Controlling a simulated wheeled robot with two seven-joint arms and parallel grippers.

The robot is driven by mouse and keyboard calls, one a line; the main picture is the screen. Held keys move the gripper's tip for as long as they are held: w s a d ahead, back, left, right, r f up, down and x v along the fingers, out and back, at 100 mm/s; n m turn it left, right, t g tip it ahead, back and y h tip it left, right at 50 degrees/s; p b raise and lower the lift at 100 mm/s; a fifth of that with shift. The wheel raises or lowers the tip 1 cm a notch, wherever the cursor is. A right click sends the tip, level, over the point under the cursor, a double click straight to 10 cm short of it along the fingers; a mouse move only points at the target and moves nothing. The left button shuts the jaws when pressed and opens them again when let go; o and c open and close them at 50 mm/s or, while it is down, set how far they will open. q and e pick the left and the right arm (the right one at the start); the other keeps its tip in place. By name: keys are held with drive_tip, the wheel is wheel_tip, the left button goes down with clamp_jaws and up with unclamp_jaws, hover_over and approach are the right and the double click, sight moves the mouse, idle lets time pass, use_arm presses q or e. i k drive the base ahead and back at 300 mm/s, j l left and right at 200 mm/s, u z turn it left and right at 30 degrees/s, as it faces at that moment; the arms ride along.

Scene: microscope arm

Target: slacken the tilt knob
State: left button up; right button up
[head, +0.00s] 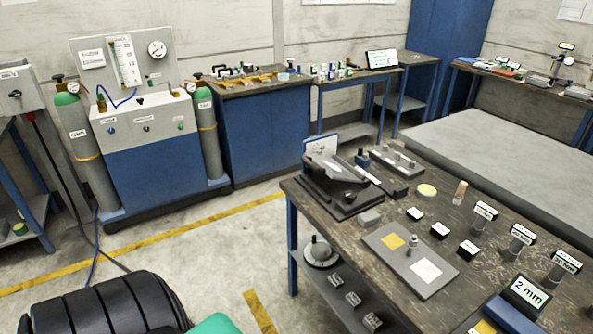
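A grey, angled device (333,170) on a black base (318,196) stands at the far left corner of the dark worktable (385,235); it looks like the microscope arm. A small dark knob-like part (348,197) shows low on its near side. I cannot tell whether this is the tilt knob or how tight it is. Neither of my grippers is in view, and nothing is seen touching the device.
A grey plate (410,262) with yellow and white squares and a small post lies nearer on the table. Several small labelled blocks and posts stand at right, with a "2 mm" display (527,292). A handwheel (320,252) sits on the lower shelf.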

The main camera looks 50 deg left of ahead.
sight(350, 195)
drive_tip(key=u, duration=1.2)
